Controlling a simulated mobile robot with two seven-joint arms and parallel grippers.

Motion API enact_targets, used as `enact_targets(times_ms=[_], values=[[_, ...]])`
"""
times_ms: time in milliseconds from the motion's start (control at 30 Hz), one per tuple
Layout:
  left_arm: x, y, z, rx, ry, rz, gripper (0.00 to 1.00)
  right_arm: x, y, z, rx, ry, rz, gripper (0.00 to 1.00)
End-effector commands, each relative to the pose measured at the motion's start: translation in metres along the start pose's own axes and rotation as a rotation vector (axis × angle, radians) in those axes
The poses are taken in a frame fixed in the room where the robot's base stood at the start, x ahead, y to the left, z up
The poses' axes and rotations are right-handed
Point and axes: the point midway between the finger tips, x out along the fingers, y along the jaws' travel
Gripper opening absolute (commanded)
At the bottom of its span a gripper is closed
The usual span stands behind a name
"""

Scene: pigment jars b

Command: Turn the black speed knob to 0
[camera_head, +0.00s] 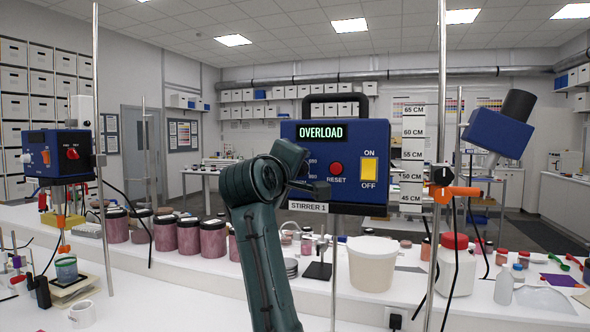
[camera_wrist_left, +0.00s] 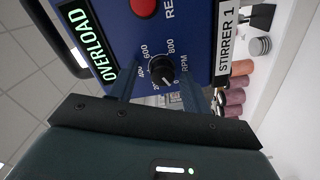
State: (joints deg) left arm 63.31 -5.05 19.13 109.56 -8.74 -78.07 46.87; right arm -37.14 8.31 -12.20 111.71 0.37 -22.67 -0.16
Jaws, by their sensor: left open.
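The blue stirrer box (camera_head: 375,137) labelled STIRRER 1 stands at the middle of the head view. Its green display (camera_head: 322,133) reads OVERLOAD. In the left wrist view, the black speed knob (camera_wrist_left: 161,69) sits on the box face with a scale marked in RPM around it. I cannot surely read which mark its pointer faces. My left gripper (camera_wrist_left: 163,84) is open, with one finger on each side of the knob; contact is not clear. In the head view my left arm and gripper (camera_head: 318,190) hide the knob. My right gripper is not in view.
The box has a red RESET button (camera_head: 336,169) and a yellow ON/OFF switch (camera_head: 369,169). A white bucket (camera_head: 372,265) and a red-lidded white jar (camera_head: 455,270) stand on the bench. Dark-lidded pink jars (camera_head: 188,238) stand left. Metal stand rods rise on both sides.

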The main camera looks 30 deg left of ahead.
Motion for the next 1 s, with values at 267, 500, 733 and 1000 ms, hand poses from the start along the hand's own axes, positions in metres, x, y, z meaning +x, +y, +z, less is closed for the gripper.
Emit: enact_targets(times_ms=[267, 500, 733, 1000], values=[[-0.011, -0.002, 0.001, 0.000, -0.001, 0.000, 0.49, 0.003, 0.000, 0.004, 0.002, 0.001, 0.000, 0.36], [-0.060, -0.003, 0.002, -0.002, 0.001, 0.004, 0.49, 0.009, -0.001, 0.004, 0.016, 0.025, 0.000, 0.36], [-0.107, -0.002, 0.001, -0.002, 0.001, 0.004, 0.49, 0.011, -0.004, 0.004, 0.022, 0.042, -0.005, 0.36], [-0.131, 0.000, 0.001, 0.001, -0.001, 0.000, 0.49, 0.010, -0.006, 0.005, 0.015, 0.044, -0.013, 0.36]])
